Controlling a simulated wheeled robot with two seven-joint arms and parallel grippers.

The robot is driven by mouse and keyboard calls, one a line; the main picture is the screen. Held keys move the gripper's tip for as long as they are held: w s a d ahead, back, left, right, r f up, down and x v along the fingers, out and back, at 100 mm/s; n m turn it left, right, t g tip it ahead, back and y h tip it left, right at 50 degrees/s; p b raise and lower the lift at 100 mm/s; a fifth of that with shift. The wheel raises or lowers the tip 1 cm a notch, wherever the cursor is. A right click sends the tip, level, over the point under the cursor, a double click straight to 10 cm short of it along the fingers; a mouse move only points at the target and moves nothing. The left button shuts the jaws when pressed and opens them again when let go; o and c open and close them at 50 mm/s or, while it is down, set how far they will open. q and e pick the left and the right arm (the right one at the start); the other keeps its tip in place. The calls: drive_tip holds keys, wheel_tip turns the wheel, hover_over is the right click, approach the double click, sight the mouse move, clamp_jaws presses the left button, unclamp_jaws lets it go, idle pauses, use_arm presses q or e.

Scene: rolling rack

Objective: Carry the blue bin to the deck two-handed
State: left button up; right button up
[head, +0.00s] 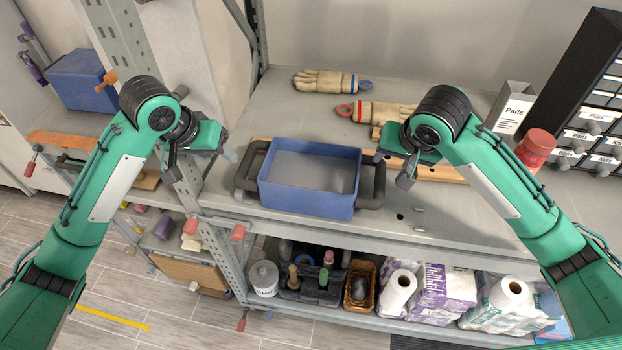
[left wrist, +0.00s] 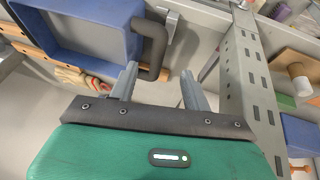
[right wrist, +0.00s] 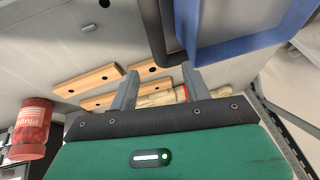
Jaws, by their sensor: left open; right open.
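The blue bin (head: 312,205) stands on the grey shelf deck of the rack, empty, with a dark handle at each end. Its left handle (head: 250,168) also shows in the left wrist view (left wrist: 153,48), near the fingertips. Its right handle (head: 376,187) also shows in the right wrist view (right wrist: 155,35). My left gripper (head: 228,154) is open above and left of the bin, apart from the handle. My right gripper (head: 392,168) is open above the bin's right end. In the right wrist view its fingers (right wrist: 160,82) point toward the right handle; contact cannot be told.
Two work gloves (head: 325,82) and wooden strips (head: 440,170) lie behind the bin. A red-lidded jar (head: 536,148), a Pads box (head: 511,108) and a black drawer cabinet (head: 590,95) stand at right. A perforated rack post (head: 190,190) rises close beside my left gripper. The lower shelf holds paper rolls (head: 398,290).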

sight(238, 172)
use_arm(q)
drive_tip(key=x, duration=1.2)
drive_tip(key=shift+s+d, duration=0.1)
drive_tip(key=shift+s, duration=0.05)
use_arm(e)
drive_tip(key=x, duration=1.2)
drive_tip(key=shift+s, duration=0.1)
use_arm(q)
clamp_jaws()
use_arm(e)
clamp_jaws()
drive_tip(key=shift+d, duration=0.1)
